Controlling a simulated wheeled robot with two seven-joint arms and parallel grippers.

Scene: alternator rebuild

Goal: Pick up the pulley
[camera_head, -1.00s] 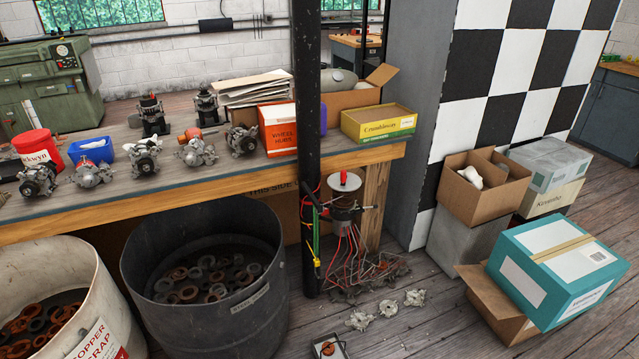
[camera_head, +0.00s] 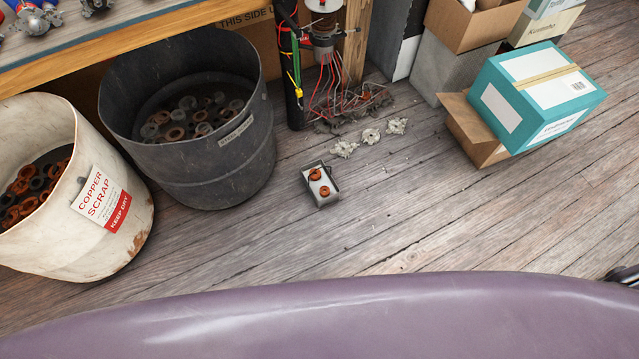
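No part is clearly recognisable as the pulley at this size. A small open tray (camera_head: 328,201) lies on the floor, right of the dark bin, and holds two rust-orange round parts (camera_head: 315,174). Several round, ring-like parts (camera_head: 187,104), some dark and some rusty, lie inside the dark grey bin (camera_head: 190,170). My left gripper is not in view. A small piece of dark metal (camera_head: 624,275) shows at the right edge, possibly the tip of my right gripper; its opening cannot be made out.
A teal box (camera_head: 530,100) sits at right.

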